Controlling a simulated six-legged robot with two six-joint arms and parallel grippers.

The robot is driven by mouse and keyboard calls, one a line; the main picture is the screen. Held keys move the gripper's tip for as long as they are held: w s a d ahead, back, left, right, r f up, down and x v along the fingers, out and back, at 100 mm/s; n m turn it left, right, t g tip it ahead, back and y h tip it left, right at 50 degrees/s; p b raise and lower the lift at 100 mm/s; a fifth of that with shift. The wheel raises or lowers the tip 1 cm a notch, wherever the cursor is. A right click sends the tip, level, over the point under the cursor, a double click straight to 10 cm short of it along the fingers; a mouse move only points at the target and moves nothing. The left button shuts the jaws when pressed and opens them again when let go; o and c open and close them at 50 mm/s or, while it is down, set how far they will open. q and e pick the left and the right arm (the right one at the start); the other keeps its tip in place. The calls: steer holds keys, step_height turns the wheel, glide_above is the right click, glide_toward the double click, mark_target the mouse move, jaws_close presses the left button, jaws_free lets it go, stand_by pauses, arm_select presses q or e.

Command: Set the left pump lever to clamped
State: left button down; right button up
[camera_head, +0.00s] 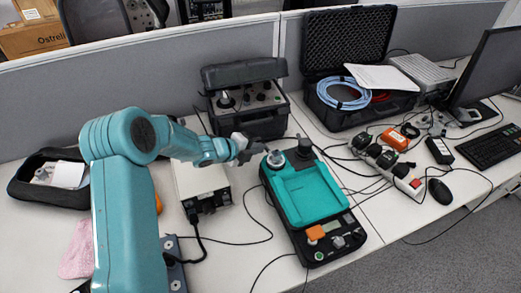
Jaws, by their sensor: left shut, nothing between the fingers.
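The teal and black device (304,193) lies on the desk right of the middle, with a control panel at its near end. At its far end stand a silver round fitting (274,159) on the left and a dark knob (304,148) on the right. I cannot tell which part is the left pump lever or how it is set. My left gripper (253,149) is shut and empty, just left of and above the silver fitting. I cannot tell whether they touch. My right gripper is not in view.
A black case with knobs (246,121) stands behind the gripper. A white box (205,200) sits beneath my left arm. An open foam-lined case (345,30) holds blue tubing. A power strip (390,165) and cables lie right of the device. Bare desk shows in front.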

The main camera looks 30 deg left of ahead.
arm_select(q)
steer(key=shift+w+b, duration=0.35)
steer(key=shift+w, duration=0.8)
steer(key=shift+w+d, duration=0.15)
